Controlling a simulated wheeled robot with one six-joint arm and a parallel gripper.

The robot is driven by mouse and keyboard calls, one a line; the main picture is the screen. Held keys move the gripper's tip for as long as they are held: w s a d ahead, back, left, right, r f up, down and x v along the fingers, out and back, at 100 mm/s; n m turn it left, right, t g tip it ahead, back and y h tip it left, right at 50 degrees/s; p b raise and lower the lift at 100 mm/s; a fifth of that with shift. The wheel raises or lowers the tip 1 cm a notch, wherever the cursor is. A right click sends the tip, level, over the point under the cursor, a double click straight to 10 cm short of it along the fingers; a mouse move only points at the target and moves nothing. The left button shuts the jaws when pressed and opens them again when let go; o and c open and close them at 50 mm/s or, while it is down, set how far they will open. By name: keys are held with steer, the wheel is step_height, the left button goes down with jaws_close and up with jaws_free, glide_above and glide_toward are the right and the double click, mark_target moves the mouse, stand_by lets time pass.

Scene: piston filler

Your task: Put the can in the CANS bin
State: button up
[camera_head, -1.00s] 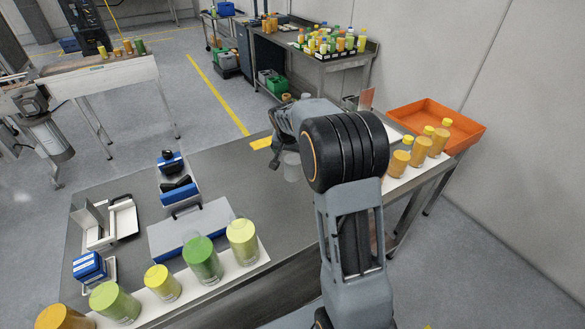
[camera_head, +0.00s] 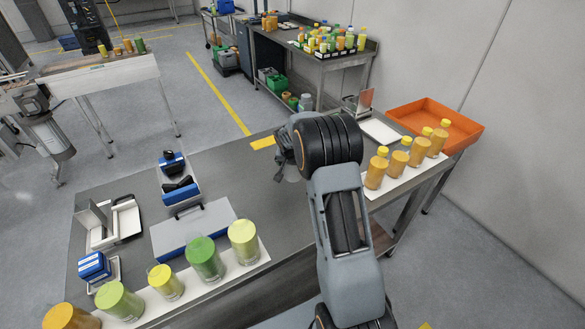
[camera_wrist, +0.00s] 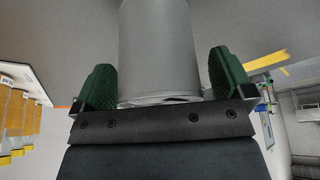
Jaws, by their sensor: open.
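A plain grey can (camera_wrist: 155,45) stands between the two green finger pads of my gripper (camera_wrist: 162,62) in the wrist view. The jaws are open, with a narrow gap visible at each side of the can. In the head view my arm hides most of the can and the gripper; only a pale bit of the can (camera_head: 291,173) seems to show over the grey table. No bin labelled CANS can be read in either view.
An orange tray (camera_head: 470,132) lies at the table's right end, beside several orange bottles (camera_head: 399,162). Several green and yellow containers (camera_head: 205,258) line the near edge. A blue-and-white case (camera_head: 195,235) lies left of my arm. Grey table surface is clear between.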

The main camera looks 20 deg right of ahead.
steer(key=shift+c, duration=0.4)
steer(key=c, duration=1)
steer(key=shift+r, duration=0.15)
